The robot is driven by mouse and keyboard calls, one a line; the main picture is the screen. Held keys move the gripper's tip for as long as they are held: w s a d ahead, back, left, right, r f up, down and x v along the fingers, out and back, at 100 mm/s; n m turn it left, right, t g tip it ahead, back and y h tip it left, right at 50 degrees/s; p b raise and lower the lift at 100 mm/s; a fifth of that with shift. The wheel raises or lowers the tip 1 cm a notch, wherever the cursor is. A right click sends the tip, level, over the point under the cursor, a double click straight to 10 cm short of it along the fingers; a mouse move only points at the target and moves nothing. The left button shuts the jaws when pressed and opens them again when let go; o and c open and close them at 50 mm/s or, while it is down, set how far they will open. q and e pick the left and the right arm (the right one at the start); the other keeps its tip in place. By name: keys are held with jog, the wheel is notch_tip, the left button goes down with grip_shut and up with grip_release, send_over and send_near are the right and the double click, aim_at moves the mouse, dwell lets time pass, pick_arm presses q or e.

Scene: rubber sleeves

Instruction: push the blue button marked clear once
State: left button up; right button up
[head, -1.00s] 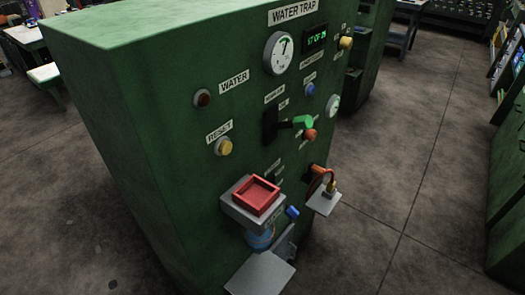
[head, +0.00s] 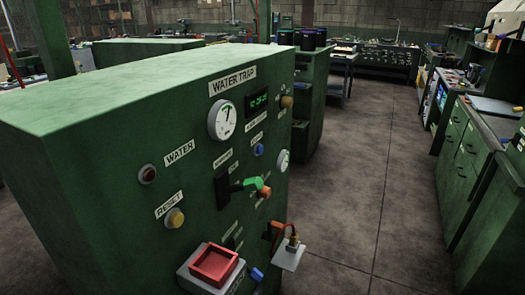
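The green cabinet (head: 120,215) marked WATER TRAP carries the controls on its front panel. A small round blue button (head: 258,149) sits on the right part of the panel, below the green-lit display (head: 258,101). The small label above it is too small to read. A second blue knob or button (head: 257,274) shows low on the panel, right of the red square tray-like piece (head: 214,264). I cannot read which one is marked clear. Neither of my grippers is in view.
A green-handled lever (head: 250,184), a yellow RESET button (head: 175,218), a dark red WATER lamp (head: 147,174) and a gauge (head: 222,120) share the panel. A small shelf (head: 289,255) juts out right. Open floor (head: 370,190) lies between the cabinet and right-hand benches.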

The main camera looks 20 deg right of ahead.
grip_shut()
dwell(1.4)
